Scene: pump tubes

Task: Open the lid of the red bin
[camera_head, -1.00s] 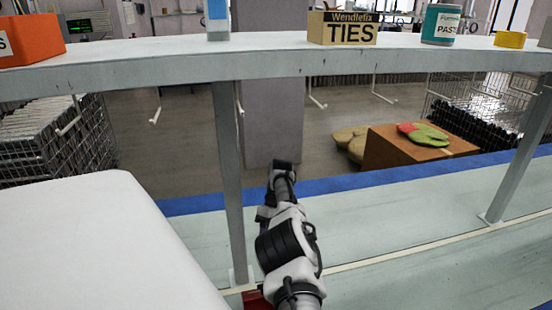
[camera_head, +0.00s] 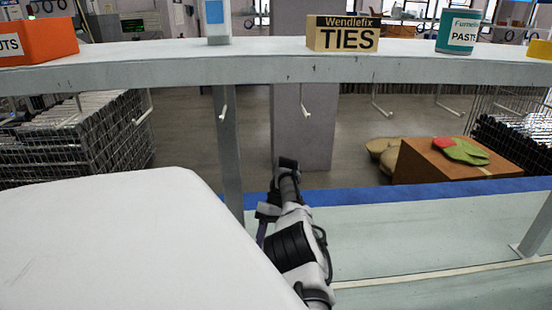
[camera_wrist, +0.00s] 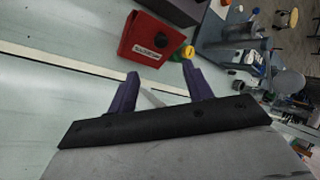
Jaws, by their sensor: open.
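The bin is not visible in that view.
A pale shelf (camera_head: 270,68) on posts crosses the head view, carrying a TIES box (camera_head: 342,34), a teal paste tin (camera_head: 458,32) and an orange box (camera_head: 40,40). A post (camera_head: 228,150) stands close to my arm. A yellow-green item (camera_wrist: 187,52) sits beside the bin.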

